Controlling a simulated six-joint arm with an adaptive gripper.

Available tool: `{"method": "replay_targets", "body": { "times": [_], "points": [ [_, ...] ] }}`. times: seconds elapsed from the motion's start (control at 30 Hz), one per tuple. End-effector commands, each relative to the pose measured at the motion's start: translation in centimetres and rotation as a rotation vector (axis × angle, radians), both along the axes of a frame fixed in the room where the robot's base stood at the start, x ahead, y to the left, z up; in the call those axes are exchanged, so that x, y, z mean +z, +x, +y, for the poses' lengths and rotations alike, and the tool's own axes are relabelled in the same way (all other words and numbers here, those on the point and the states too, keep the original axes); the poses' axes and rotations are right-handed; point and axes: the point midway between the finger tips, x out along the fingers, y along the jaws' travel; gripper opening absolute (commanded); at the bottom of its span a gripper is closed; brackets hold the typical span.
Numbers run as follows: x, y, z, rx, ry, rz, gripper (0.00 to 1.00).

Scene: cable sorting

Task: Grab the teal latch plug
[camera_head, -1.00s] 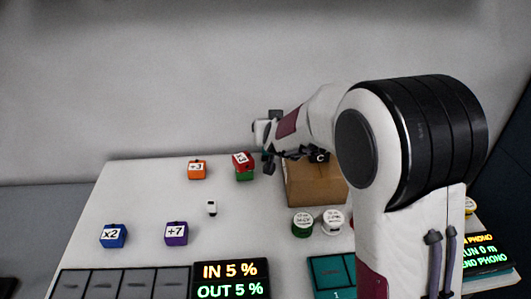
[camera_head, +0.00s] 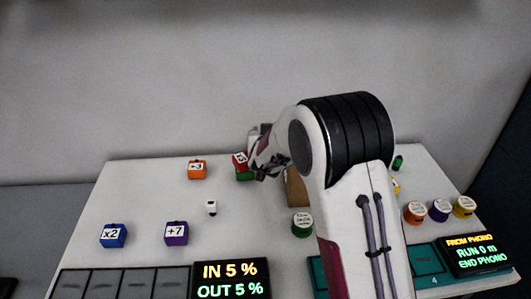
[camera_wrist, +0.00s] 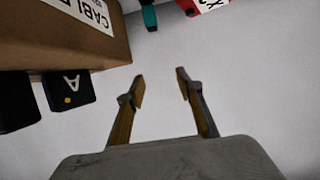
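A small teal piece with a dark end, which looks like the teal latch plug (camera_wrist: 149,16), shows at the top edge of the wrist view, partly cut off. It lies between the cardboard box and a red block (camera_wrist: 208,4). My gripper (camera_wrist: 160,80) is open, with bare floor of the table between its fingers. The teal piece is beyond the fingertips, not between them.
The cardboard box (camera_wrist: 75,35) stands left in the wrist view, with black pieces (camera_wrist: 68,89) beside it. In the head view, orange (camera_head: 197,170), blue (camera_head: 113,236) and purple (camera_head: 176,233) blocks and a small white piece (camera_head: 211,208) lie on the otherwise open left side.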

Motion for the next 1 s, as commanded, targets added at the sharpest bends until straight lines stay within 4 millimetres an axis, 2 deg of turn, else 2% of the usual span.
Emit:
{"method": "replay_targets", "body": {
  "times": [0.27,0.77,1.0],
  "points": [
    [-2.1,0.0,0.0,0.0,-0.002,0.004,0.36],
    [-8.4,0.0,0.0,0.0,0.0,0.003,0.36],
    [-8.6,1.4,-0.1,0.0,0.0,0.001,0.36]
  ]
}}
